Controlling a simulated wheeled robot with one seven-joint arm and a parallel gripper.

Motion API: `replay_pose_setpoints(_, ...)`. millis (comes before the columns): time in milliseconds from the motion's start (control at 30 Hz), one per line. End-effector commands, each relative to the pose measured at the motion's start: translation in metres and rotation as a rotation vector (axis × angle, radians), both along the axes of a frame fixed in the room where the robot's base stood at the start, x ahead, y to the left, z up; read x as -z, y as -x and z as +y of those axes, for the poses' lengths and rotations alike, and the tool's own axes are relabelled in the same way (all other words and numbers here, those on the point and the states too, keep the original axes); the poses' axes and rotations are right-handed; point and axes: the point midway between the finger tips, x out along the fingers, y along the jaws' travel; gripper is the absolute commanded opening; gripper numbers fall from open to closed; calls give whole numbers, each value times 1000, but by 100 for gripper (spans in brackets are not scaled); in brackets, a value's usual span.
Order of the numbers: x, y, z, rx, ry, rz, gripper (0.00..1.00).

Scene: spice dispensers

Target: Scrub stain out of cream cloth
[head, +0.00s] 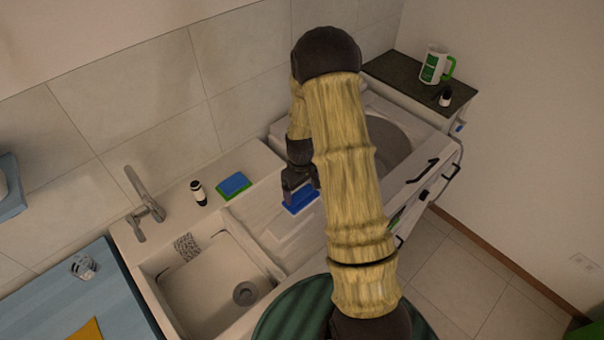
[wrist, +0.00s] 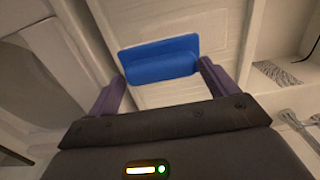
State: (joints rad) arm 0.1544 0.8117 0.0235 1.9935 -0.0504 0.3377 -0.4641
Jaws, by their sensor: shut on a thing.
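My gripper (head: 298,189) is shut on a blue block (head: 301,202), low over the pale ribbed drainboard right of the sink. In the wrist view the blue block (wrist: 160,60) sits between the two purple fingers, its broad face toward the camera. A pale flat patch (head: 294,238) lies in front of the block and may be the cream cloth; its edges blend into the drainboard. I see no stain. I cannot tell whether the block touches the surface below. My arm hides part of the drainboard.
The sink basin (head: 205,295) and tap (head: 145,200) are at left. A blue-and-green sponge (head: 234,185) and a small dark-capped bottle (head: 198,192) stand behind the sink. A round grey basin (head: 392,145) is beyond my arm.

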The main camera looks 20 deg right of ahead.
Motion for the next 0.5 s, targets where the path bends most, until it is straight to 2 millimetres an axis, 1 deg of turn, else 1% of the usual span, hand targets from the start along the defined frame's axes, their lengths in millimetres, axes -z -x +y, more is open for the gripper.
replay_pose_setpoints(33, -9, 0, 0, 0, 1, -1, 65)
replay_pose_setpoints(100, -15, 0, 0, 1, 1, -1, 65)
replay_pose_setpoints(400, -40, 0, 2, -4, 0, 0, 65)
replay_pose_setpoints(500, -45, 0, 3, -6, 1, -1, 65)
